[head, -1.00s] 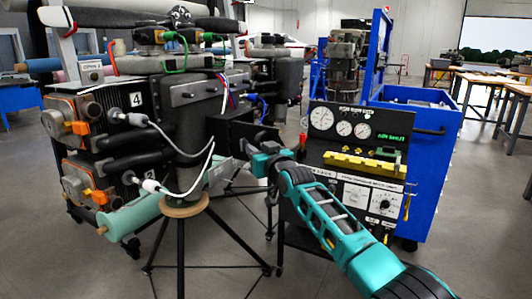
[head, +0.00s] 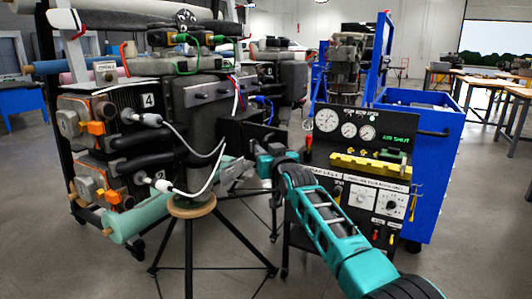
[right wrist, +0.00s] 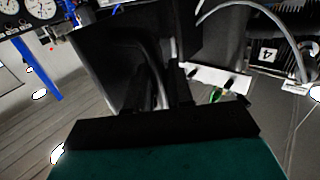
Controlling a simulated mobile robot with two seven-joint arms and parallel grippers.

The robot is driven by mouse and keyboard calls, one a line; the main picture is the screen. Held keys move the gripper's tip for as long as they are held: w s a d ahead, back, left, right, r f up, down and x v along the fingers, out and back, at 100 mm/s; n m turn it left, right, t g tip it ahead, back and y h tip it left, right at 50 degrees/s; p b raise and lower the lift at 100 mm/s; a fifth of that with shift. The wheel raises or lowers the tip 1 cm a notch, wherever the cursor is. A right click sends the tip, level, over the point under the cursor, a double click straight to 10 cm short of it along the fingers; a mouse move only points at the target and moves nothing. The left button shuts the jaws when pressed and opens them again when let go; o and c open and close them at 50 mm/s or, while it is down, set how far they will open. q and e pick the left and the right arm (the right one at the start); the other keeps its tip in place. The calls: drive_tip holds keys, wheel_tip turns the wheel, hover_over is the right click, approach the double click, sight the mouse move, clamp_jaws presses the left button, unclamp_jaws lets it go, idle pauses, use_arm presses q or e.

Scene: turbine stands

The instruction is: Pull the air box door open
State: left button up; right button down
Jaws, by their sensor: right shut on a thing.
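A dark panel (head: 250,134), which I take to be the air box door, stands between the grey cylinder of the turbine stand and the gauge panel. In the right wrist view a black plate (right wrist: 118,62) fills the space just beyond my fingers. My right gripper (head: 232,174) is beside the cylinder, below the dark panel. It also shows in the right wrist view (right wrist: 178,88), shut on what looks like part of the dark door. The exact grip point is too dark to make out. My left gripper is not in view.
A round wooden-topped stool (head: 191,207) on dark legs stands close, left of my gripper. White cables (head: 212,165) hang near the fingers. The gauge panel (head: 362,160) is right, partly behind my arm, with a blue cabinet (head: 430,150) behind it. Grey floor is clear at the front left.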

drive_tip(key=shift+r, duration=0.2)
drive_tip(key=c, duration=1.3)
unclamp_jaws()
drive_tip(key=shift+c, duration=0.2)
drive_tip(key=shift+o, duration=0.9)
drive_tip(key=shift+f, duration=0.15)
drive_tip(key=p+v, duration=0.2)
drive_tip(key=v, duration=1.1)
drive_tip(key=shift+a, duration=0.1)
